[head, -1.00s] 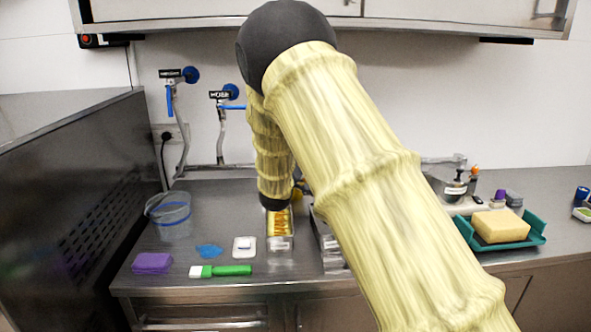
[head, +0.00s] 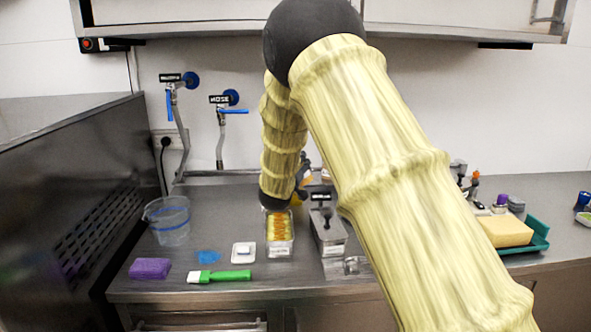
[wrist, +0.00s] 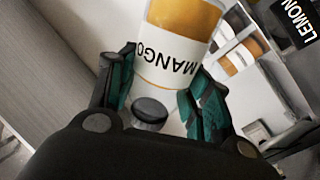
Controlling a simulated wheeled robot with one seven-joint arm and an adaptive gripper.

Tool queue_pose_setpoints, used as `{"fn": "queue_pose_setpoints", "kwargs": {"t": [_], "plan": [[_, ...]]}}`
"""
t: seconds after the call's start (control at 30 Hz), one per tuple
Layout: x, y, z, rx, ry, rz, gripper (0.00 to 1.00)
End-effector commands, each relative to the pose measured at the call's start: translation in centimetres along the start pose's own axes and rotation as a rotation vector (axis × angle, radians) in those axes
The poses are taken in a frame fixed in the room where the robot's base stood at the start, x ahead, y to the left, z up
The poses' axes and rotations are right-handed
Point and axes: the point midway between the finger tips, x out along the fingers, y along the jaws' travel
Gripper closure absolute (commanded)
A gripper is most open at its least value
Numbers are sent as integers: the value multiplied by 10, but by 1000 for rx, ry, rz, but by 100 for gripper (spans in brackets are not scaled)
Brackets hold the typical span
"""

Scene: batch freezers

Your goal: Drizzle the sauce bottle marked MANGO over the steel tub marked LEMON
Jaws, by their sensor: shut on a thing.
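My gripper (wrist: 163,72) is shut on the sauce bottle marked MANGO (wrist: 180,30), with a teal-padded finger on each side. The bottle has orange contents and a white label, whose lettering reads upside down in the wrist view. In the head view my arm hides most of the gripper, and an orange bit of the bottle (head: 297,198) shows behind it. A black plate reading LEMON (wrist: 298,18) is at the wrist view's top right, apart from the bottle. In the head view a steel tub with a black plate (head: 329,240) stands right of the gripper; its lettering is too small to read.
A container with orange contents (head: 280,248) stands left of the steel tub. Left on the counter are a clear bucket (head: 170,222), purple sponge (head: 150,268), blue scrap (head: 208,257), white dish (head: 243,253) and green-handled brush (head: 220,276). A teal tray (head: 540,232) with a yellow sponge is right.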

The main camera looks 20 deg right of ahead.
Motion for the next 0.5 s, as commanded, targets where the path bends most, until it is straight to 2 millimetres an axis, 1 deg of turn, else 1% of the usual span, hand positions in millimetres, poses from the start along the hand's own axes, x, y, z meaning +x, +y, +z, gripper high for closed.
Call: {"fn": "queue_pose_setpoints", "kwargs": {"t": [0.5], "plan": [[0,2,-4,236,0,0,76]]}}
